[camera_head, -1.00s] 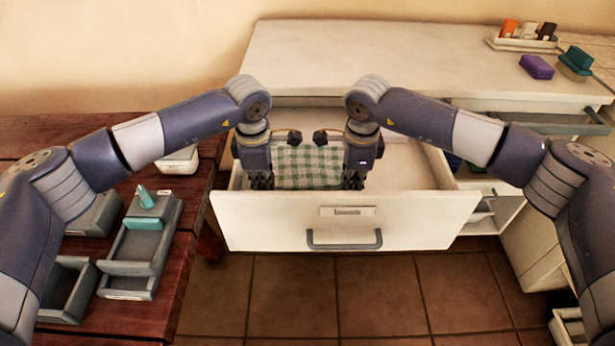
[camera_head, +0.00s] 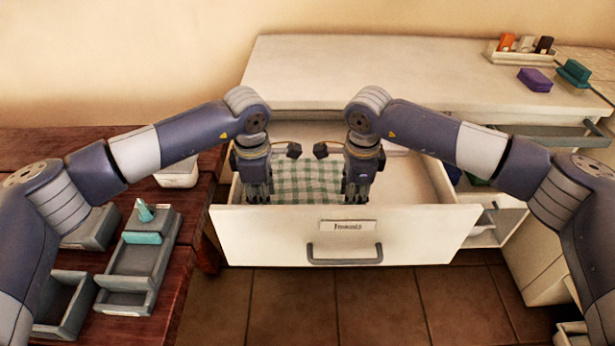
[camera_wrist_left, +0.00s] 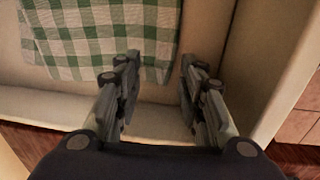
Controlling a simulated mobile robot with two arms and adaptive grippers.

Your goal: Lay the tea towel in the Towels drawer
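The green-and-white checked tea towel (camera_head: 307,182) lies in the open drawer (camera_head: 420,222), near its left side. It also shows in the left wrist view (camera_wrist_left: 95,35), with an edge near my fingers. My left gripper (camera_head: 259,195) is at the towel's left side, pointing down inside the drawer behind its front. In the left wrist view its fingers (camera_wrist_left: 158,80) are spread, with no cloth pinched between them. My right gripper (camera_head: 357,195) points down at the towel's right side, its fingers apparently apart. The towel's lower edge is hidden by the drawer front.
The drawer front has a label (camera_head: 348,226), too blurred to read surely, and a grey handle (camera_head: 344,255). The drawer's right part is free. A wooden table (camera_head: 190,245) with grey trays stands left. The white counter (camera_head: 390,75) holds a purple block (camera_head: 535,80) at right.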

